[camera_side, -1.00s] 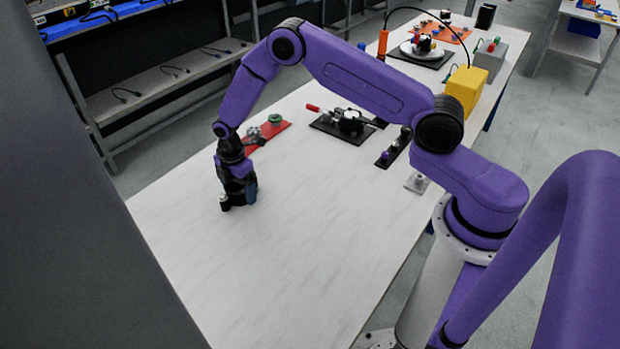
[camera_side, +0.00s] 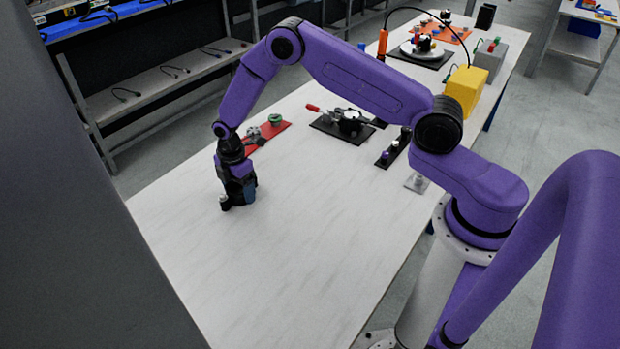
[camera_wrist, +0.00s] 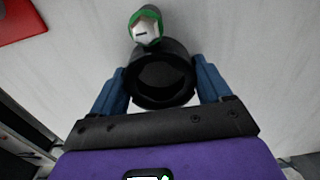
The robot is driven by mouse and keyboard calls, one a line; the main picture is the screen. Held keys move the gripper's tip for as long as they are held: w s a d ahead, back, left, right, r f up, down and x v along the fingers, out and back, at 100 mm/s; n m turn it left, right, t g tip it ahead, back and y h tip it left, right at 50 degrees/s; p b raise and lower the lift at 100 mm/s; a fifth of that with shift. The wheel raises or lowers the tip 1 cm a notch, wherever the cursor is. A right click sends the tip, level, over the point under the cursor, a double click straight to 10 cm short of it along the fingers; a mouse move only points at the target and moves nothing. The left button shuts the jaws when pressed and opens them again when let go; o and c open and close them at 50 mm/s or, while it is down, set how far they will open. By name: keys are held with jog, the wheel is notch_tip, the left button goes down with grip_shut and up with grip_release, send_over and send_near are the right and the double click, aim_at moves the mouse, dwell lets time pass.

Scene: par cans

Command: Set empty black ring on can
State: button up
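A black ring (camera_wrist: 160,86), round with a dark hollow mouth, sits between the two blue fingers of my gripper (camera_wrist: 162,84) in the wrist view. Both fingers appear to touch its sides, so my gripper looks shut on it. Just beyond the ring is a small piece with a green rim and a white face (camera_wrist: 147,28); whether it touches the ring is unclear. In the side view my gripper (camera_side: 238,198) points down, low at the table. The ring is hard to make out there. I cannot tell for certain which thing is the can.
A red mat (camera_side: 279,127) with a green-topped piece (camera_side: 275,119) and grey parts lies behind my gripper. A black mat (camera_side: 327,127) with a red-handled device is to its right. A yellow block (camera_side: 465,88) stands farther back. The near white table (camera_side: 280,260) is clear.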

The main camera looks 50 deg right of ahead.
jog(key=c, duration=0.4)
jog(key=shift+r, duration=0.15)
jog(key=shift+c, duration=0.2)
jog(key=shift+r, duration=2.85)
jog(key=shift+d, duration=0.1)
jog(key=w+d+r+m, duration=0.2)
jog(key=d+m, duration=0.3)
jog(key=d, duration=0.7)
jog(key=m, duration=1.3)
send_near(352, 114)
jog(key=shift+f, duration=3.1)
